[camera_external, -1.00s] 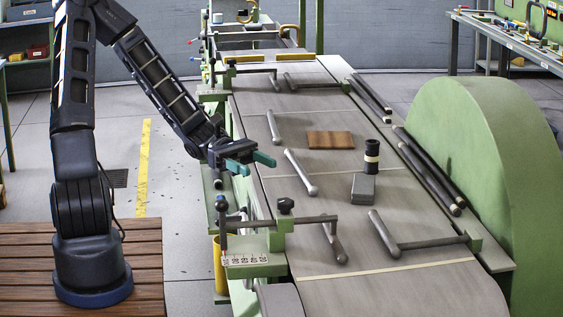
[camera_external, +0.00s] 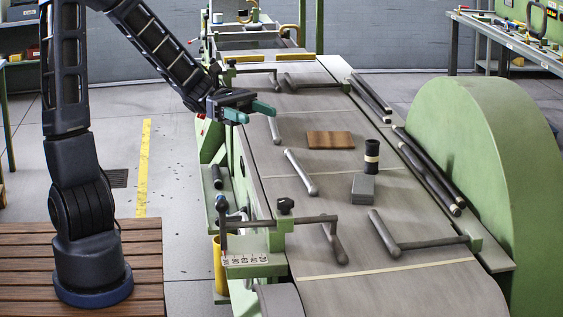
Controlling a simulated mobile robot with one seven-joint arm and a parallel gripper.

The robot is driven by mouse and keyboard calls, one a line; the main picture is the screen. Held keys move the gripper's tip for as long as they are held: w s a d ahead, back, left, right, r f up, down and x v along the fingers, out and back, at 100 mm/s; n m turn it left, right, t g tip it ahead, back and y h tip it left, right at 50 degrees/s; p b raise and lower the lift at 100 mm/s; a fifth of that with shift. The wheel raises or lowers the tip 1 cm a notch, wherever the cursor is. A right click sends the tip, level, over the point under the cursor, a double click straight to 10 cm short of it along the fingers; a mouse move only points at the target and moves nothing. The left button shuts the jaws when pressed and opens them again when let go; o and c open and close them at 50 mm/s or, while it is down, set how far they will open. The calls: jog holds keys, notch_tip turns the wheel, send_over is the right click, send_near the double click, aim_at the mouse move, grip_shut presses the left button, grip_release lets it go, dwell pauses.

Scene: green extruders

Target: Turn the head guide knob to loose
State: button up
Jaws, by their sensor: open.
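A black knob (camera_external: 285,205) sits on top of the near guide bracket (camera_external: 275,240), at the left edge of the machine bed. A similar dark knob (camera_external: 231,64) stands on the far guide bracket. I cannot tell from this view which is the head guide knob, or read any loose or tight setting. My gripper (camera_external: 250,112) has two teal fingers spread apart with nothing between them. It hangs over the left edge of the bed, between the two knobs, nearer the far one and clear of both.
A large green rounded housing (camera_external: 480,170) stands on the right. A numbered scale plate (camera_external: 246,260) is below the near knob.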

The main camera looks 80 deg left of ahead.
jog(key=m+g+y, duration=0.9)
jog(key=m+y, duration=0.6)
jog(key=m, duration=2.1)
send_near(285, 200)
jog(key=shift+w+d+f, duration=0.1)
jog(key=shift+d+f, duration=0.05)
jog(key=shift+f, duration=4.1)
